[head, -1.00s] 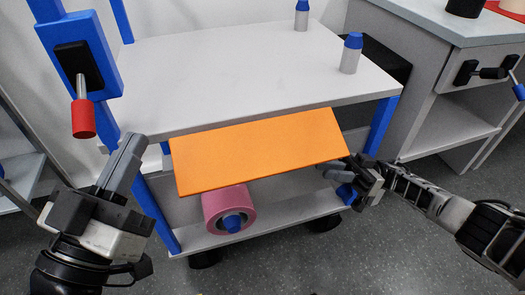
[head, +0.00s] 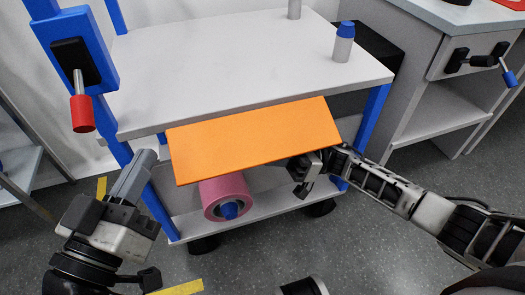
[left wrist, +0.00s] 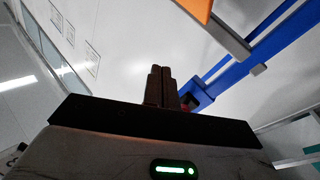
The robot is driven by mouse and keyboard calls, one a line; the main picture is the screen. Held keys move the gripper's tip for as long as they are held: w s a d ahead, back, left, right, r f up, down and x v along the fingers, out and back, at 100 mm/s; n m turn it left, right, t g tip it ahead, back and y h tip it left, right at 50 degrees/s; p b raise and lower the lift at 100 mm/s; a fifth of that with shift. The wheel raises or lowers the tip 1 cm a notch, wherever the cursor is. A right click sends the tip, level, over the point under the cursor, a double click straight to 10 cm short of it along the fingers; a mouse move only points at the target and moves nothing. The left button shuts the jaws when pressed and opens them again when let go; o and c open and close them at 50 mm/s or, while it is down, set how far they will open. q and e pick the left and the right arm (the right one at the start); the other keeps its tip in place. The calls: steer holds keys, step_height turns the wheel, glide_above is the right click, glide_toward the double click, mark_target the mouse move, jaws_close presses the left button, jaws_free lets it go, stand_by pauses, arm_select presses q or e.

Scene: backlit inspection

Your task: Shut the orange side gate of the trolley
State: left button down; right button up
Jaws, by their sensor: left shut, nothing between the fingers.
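The orange side gate (head: 250,142) of the trolley (head: 240,70) is a flat panel below the front edge of the top shelf. It is tilted outward, with its lower edge toward me. Its edge also shows at the top of the left wrist view (left wrist: 196,8). My left gripper (head: 142,165) is shut and empty, left of the gate and apart from it, near the blue front post. Its shut fingers stand upright in the left wrist view (left wrist: 161,88). My right gripper (head: 302,180) is under the gate's lower right part; its fingertips are partly hidden, and I cannot tell contact.
A pink roll (head: 226,197) lies on the lower shelf under the gate. A blue-capped bottle (head: 343,42) stands on the top shelf. A red-handled lever (head: 82,112) is on the blue post at left. A grey cabinet (head: 440,90) stands at right.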

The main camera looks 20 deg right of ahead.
jaws_close()
steer(key=shift+r+p, duration=0.15)
steer(key=shift+p, duration=0.15)
